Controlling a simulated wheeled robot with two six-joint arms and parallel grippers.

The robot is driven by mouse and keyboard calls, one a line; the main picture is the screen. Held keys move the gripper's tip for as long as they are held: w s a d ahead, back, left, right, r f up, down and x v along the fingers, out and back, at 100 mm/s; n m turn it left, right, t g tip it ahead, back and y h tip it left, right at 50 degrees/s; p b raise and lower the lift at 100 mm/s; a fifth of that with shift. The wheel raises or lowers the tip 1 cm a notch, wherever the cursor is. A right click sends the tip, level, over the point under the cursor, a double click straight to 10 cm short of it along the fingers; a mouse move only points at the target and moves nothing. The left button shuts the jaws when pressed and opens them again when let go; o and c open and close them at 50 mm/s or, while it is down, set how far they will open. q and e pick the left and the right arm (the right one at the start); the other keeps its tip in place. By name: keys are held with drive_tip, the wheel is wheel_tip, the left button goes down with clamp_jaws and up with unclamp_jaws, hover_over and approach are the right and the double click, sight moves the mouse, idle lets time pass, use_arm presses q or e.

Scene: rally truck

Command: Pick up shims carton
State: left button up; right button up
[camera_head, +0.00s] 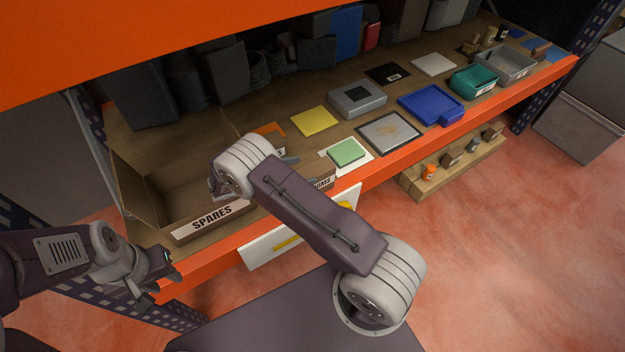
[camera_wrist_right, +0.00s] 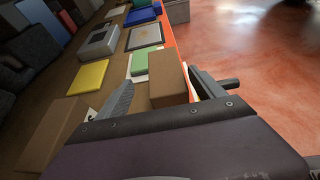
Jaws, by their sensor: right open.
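The shims carton is a small brown box (camera_wrist_right: 168,78) between the two fingers of my right gripper (camera_wrist_right: 162,95) in the right wrist view. The fingers are open on either side of it, and I cannot tell whether either one touches it. In the head view my right arm hides most of the carton; part of its white label (camera_head: 323,183) shows at the shelf's front edge. My right gripper there is mostly hidden behind its own wrist. My left gripper (camera_head: 158,276) is low at the left, by the shelf's orange front beam; its opening is unclear.
An open box marked SPARES (camera_head: 206,217) stands left of my right wrist. A green block (camera_head: 347,151), a yellow pad (camera_head: 314,121), a grey device (camera_head: 357,98) and a blue tray (camera_head: 431,104) lie on the shelf. The orange beam (camera_head: 400,169) edges the front.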

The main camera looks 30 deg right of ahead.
sight(320, 169)
drive_tip(key=d, duration=0.2)
drive_tip(key=shift+s+d+f, duration=0.2)
drive_tip(key=shift+d+f, duration=0.1)
drive_tip(key=shift+f, duration=0.05)
drive_tip(key=p+x, duration=0.1)
drive_tip(key=x, duration=0.3)
drive_tip(key=shift+s+f, duration=0.1)
drive_tip(key=shift+f, duration=0.15)
drive_tip(key=shift+d+f, duration=0.2)
drive_tip(key=shift+d, duration=0.25)
drive_tip(key=shift+a, duration=0.15)
drive_tip(key=c, duration=0.8)
use_arm(q)
drive_tip(key=shift+s+d+r, duration=0.1)
drive_tip(key=shift+d+r, duration=0.2)
drive_tip(key=shift+r, duration=0.55)
use_arm(e)
clamp_jaws()
